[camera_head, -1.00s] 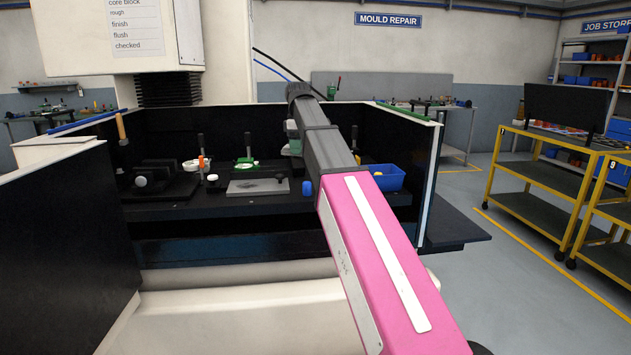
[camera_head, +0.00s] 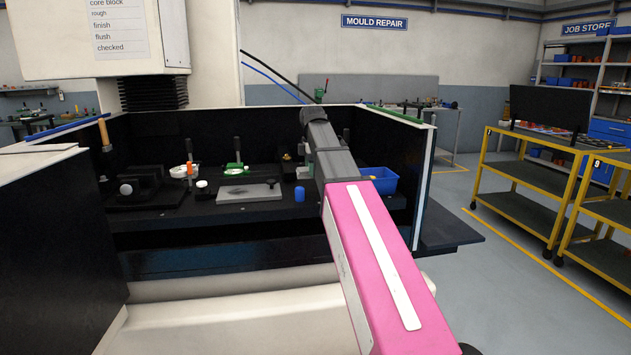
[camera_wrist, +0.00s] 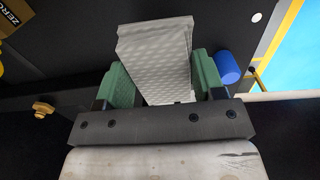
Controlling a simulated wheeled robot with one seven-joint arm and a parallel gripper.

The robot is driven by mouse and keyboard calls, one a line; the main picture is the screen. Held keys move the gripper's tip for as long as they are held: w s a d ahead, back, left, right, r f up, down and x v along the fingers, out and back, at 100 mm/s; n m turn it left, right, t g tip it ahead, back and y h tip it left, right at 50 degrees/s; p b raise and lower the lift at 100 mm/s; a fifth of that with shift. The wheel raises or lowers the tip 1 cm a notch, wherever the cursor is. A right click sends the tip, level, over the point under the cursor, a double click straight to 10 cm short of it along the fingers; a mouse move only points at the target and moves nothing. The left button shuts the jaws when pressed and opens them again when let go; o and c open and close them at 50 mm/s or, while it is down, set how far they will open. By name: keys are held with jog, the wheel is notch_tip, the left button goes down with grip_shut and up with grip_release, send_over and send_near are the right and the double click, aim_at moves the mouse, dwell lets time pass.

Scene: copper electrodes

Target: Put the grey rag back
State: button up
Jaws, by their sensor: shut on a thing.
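The grey rag (camera_wrist: 158,52), a pale grey folded piece with a dotted weave, sits between the green fingers of my gripper (camera_wrist: 162,78) in the wrist view. My gripper is shut on it. In the head view my arm hides most of the gripper, and only a bit of green shows beside the arm's far end.
A blue cylinder (camera_head: 299,194) stands close to the gripper and shows just right of it in the wrist view (camera_wrist: 227,67). A blue bin (camera_head: 381,182) is at the right. Clamps and an orange-topped item (camera_head: 189,171) stand left. Dark walls enclose the bed.

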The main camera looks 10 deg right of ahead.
aim_at(316, 188)
jog(key=shift+w+d+f, duration=0.35)
jog(key=shift+d+f, duration=0.05)
jog(key=shift+d, duration=0.25)
jog(key=shift+f, duration=2.05)
jog(key=shift+f, duration=0.1)
jog(key=o, duration=0.8)
jog(key=shift+o, duration=0.2)
notch_tip(316, 188, up, 12)
jog(key=shift+r, duration=0.15)
